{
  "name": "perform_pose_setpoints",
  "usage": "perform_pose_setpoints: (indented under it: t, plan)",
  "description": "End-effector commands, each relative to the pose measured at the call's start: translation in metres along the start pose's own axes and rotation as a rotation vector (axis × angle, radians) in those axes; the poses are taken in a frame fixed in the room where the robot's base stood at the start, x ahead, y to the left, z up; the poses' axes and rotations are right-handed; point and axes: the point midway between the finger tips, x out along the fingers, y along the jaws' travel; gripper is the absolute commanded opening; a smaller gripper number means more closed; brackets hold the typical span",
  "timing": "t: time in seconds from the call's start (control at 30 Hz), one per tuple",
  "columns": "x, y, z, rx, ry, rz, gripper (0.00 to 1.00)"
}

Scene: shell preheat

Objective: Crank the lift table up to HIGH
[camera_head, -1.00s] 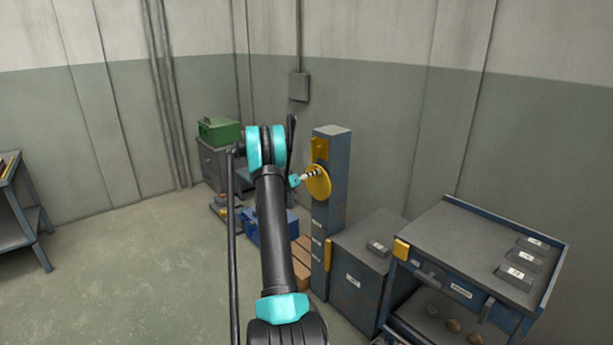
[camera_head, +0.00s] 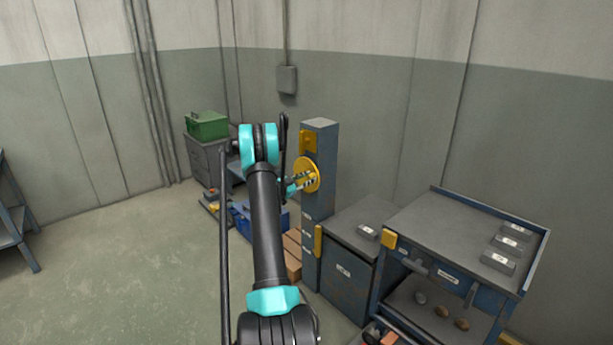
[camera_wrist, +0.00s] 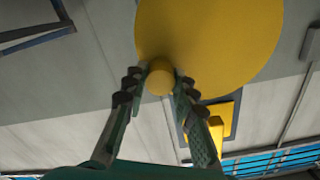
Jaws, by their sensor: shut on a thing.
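A round yellow crank wheel (camera_head: 313,167) is on the side of a tall blue-grey post (camera_head: 318,220). In the wrist view the wheel (camera_wrist: 215,35) fills the top, and its round yellow knob (camera_wrist: 160,80) sits between my fingertips. My gripper (camera_head: 303,182) is at the wheel's lower part in the head view. In the wrist view my gripper (camera_wrist: 158,88) is shut on the knob, one finger at each side. A blue-framed table with a grey top (camera_head: 430,222) stands at the right; I cannot tell whether it is the lift table. No HIGH mark is readable.
A grey cabinet (camera_head: 345,275) stands between post and table. Several grey labelled blocks (camera_head: 497,262) lie on the table top, and stones (camera_head: 440,311) on its lower shelf. A blue box (camera_head: 268,220) and a green case (camera_head: 207,125) are behind my arm.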

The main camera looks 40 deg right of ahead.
Motion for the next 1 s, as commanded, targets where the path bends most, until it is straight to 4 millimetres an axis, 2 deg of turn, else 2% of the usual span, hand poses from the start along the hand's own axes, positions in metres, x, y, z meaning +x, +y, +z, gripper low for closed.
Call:
perform_pose_setpoints:
  t: [0.4, 0.7, 1.0]
  plan:
    - [-0.001, 0.018, 0.024, 0.395, 0.001, 0.003, 0.0]
    - [-0.001, 0.022, 0.042, 0.667, 0.001, 0.003, 0.0]
    - [-0.001, 0.023, 0.056, 0.864, 0.001, 0.003, 0.0]
